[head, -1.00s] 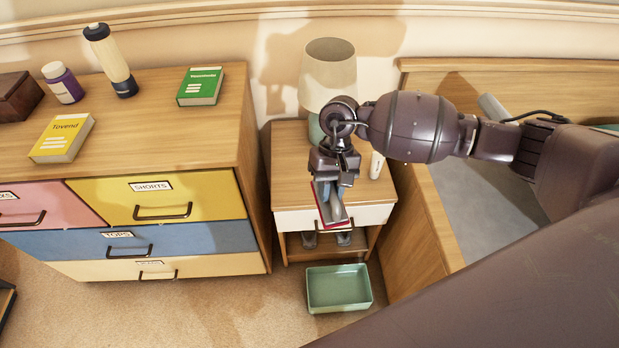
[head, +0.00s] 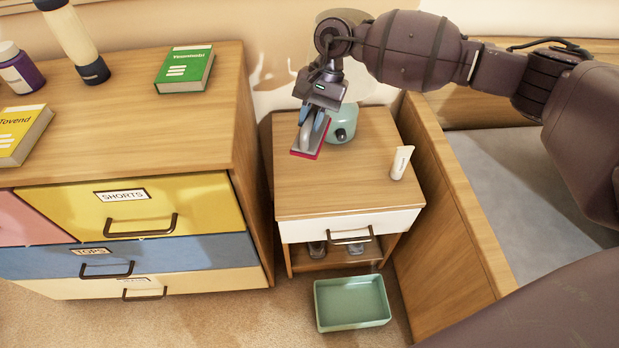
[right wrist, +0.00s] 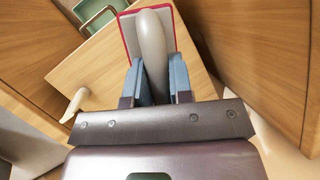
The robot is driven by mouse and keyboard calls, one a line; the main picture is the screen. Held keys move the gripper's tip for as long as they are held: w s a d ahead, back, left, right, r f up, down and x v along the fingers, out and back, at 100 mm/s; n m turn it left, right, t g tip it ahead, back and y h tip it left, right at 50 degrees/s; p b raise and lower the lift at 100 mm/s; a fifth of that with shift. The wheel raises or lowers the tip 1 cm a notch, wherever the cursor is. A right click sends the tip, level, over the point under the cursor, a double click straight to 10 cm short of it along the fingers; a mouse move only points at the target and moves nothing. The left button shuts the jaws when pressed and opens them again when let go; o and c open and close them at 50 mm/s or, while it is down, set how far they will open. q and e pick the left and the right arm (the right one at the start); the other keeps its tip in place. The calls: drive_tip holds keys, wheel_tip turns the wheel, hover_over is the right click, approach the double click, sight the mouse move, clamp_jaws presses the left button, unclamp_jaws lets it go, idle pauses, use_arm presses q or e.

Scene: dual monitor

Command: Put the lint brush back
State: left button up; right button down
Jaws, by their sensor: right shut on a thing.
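The lint brush (head: 307,146) has a grey handle and a flat head with a red edge. In the head view my right gripper (head: 312,126) holds it above the left part of the nightstand top (head: 330,195), in front of the teal lamp base. In the right wrist view the brush (right wrist: 151,45) points away, its handle between the blue-grey fingers of the right gripper (right wrist: 154,82). Whether the brush touches the nightstand is hard to tell. My left gripper is not in view.
A teal lamp (head: 343,122) and a white tube (head: 401,162) stand on the nightstand. The nightstand drawer (head: 305,229) is shut. A green tray (head: 352,303) lies on the floor in front. A dresser (head: 120,135) with books and bottles is left; a bed (head: 450,215) is right.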

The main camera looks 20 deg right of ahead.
wheel_tip(320, 180, down, 18)
drive_tip(key=b, duration=0.3)
drive_tip(key=shift+f+b, duration=0.25)
drive_tip(key=shift+b, duration=0.15)
drive_tip(key=shift+f, duration=0.1)
drive_tip(key=c, duration=1.1)
unclamp_jaws()
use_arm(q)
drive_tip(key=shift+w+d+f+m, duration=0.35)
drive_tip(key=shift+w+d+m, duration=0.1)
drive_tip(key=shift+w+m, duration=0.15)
use_arm(e)
drive_tip(key=shift+o, duration=0.4)
